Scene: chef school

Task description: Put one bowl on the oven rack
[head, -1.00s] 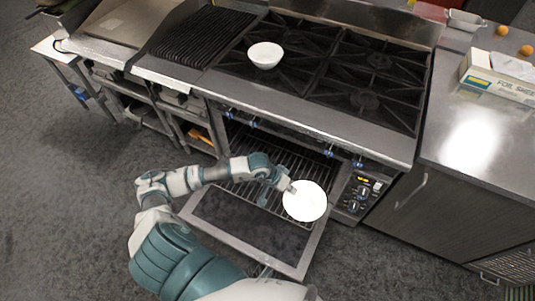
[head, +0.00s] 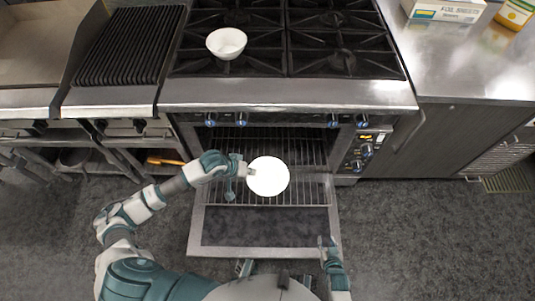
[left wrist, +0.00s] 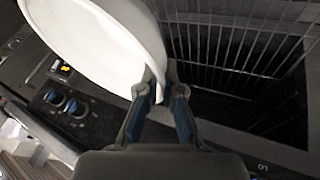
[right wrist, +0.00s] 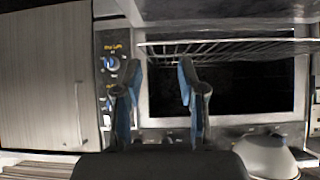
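A white bowl (head: 268,177) is held by its rim in my left gripper (head: 243,170), over the pulled-out part of the oven rack (head: 305,188). In the left wrist view the fingers (left wrist: 160,88) are shut on the rim of the bowl (left wrist: 105,40), with rack wires (left wrist: 235,45) beyond. I cannot tell whether the bowl touches the rack. A second white bowl (head: 226,43) sits on the stove top. My right gripper (head: 328,243) is low, near the right front corner of the oven door; in the right wrist view its fingers (right wrist: 160,85) are apart and empty.
The oven door (head: 265,227) is folded down in front of me. Burner grates (head: 335,40) and a grill (head: 130,45) lie above and left. A steel counter (head: 470,70) at the right holds a foil box (head: 445,8). Control knobs (head: 333,121) line the oven front.

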